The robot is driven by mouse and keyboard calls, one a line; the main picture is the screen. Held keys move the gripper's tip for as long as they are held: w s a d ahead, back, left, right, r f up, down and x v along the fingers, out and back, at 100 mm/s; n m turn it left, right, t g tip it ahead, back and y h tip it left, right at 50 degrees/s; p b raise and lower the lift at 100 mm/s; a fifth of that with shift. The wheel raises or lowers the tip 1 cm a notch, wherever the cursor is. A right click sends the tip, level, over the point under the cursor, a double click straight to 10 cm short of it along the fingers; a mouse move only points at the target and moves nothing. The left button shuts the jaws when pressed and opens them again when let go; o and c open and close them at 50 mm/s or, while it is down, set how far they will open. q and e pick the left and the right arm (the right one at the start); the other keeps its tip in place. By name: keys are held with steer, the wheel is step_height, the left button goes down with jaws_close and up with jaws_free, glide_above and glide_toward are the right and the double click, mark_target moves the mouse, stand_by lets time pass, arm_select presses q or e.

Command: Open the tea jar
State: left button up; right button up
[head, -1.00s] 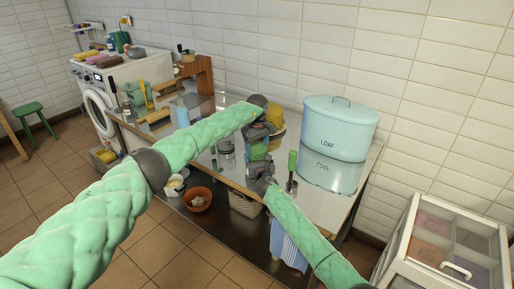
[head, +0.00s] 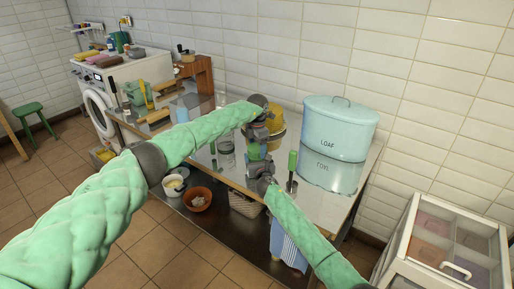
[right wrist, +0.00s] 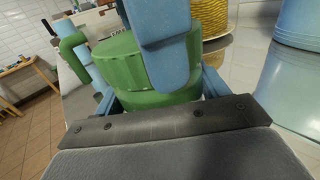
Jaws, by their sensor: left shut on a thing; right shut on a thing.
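The tea jar is green; in the right wrist view its ridged green side (right wrist: 118,70) fills the middle, with blue fingers around it. In the head view only a small green part of the jar (head: 253,151) shows between my two grippers. My left gripper (head: 260,132) is at its upper end, shut on the lid, which the fingers mostly hide. My right gripper (head: 260,172) is below, shut on the jar body. A large blue finger of my left gripper (right wrist: 165,60) crosses in front of the green in the right wrist view. I cannot tell how far lid and body are apart.
A pale blue loaf tin (head: 338,130) stands on the worktop to the right. A yellow container (head: 275,120) is just behind my grippers. A green-handled tool (head: 292,163) stands close on the right, and a glass jar (head: 226,152) on the left.

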arm_select(q)
steer(key=n, duration=0.4)
steer(key=shift+w+r+n, duration=0.1)
steer(key=shift+n, duration=0.2)
arm_select(e)
steer(key=shift+a, duration=0.15)
arm_select(q)
steer(key=n, duration=1.3)
steer(key=shift+w+n, duration=0.1)
steer(key=shift+n, duration=0.3)
arm_select(e)
steer(key=shift+s, duration=0.1)
arm_select(q)
steer(key=shift+r, duration=0.1)
steer(key=shift+r, duration=0.7)
steer(key=shift+r, duration=0.35)
